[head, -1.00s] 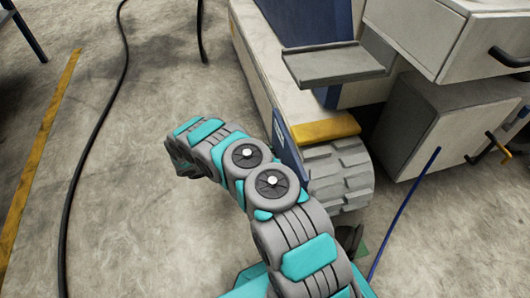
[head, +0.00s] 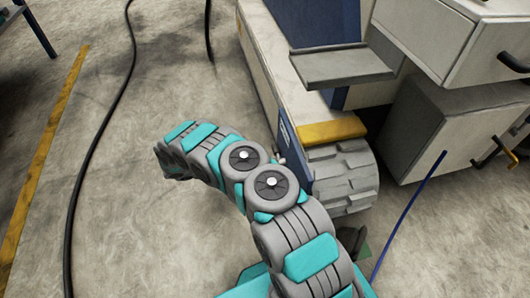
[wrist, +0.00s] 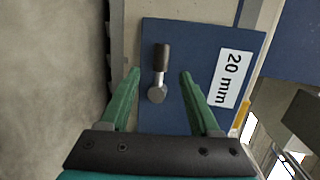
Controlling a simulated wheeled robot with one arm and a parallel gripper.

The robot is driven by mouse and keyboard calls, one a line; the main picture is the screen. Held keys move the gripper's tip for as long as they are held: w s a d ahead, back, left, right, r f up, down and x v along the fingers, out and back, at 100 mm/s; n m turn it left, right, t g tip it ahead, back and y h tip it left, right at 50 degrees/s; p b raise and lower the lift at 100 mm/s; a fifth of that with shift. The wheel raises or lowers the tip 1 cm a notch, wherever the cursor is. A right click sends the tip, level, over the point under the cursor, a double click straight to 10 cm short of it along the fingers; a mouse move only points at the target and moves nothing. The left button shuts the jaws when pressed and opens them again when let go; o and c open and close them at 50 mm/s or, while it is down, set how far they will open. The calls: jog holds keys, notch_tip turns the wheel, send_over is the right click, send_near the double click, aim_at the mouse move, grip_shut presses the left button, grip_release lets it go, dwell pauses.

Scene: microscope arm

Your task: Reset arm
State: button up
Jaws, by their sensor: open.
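In the wrist view a small lever with a dark grip (wrist: 162,56) and a round metal end (wrist: 157,94) stands out from a blue plate (wrist: 190,35). The plate bears a white "20 mm" label (wrist: 229,78). My gripper (wrist: 160,72) is open. Its two green fingers lie on either side of the lever in this picture, with gaps to it; I cannot tell how far the tips are from the plate. In the head view my arm bends left beside the pale wheeled machine (head: 268,70), and my gripper is hidden.
A chunky grey wheel (head: 345,182) and a yellow block (head: 331,131) are right of my arm. A grey shelf (head: 342,67) juts out above. Drawer units (head: 455,40) stand at right.

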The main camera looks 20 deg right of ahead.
jog(key=shift+a+r, duration=0.15)
jog(key=shift+a, duration=0.65)
jog(key=s+d+r+m+g+y+p, duration=0.1)
jog(key=s+d+r+m+g+y, duration=0.1)
jog(key=s+r+m, duration=0.6)
jog(key=s+d+r+m+g+y+p, duration=0.15)
jog(key=r+m, duration=0.25)
jog(key=r, duration=0.8)
jog(key=s+d+r+m+g+y+p, duration=0.2)
jog(key=s+r+m, duration=0.3)
jog(key=r, duration=0.5)
jog(key=s+a+r+m+t+y+p, duration=0.1)
jog(key=s+a+r+m+y, duration=0.2)
jog(key=s, duration=0.5)
jog(key=s+a+r+m+t+y+p, duration=0.2)
jog(key=s+a+r+m+y, duration=0.2)
jog(key=s+m, duration=0.5)
jog(key=s+a+r+m+t+y+p, duration=0.1)
jog(key=s+a+r+m+y, duration=0.2)
jog(key=s+a+r+m, duration=0.3)
jog(key=s+a, duration=0.2)
jog(key=shift+s+a+r, duration=0.2)
jog(key=shift+s, duration=0.2)
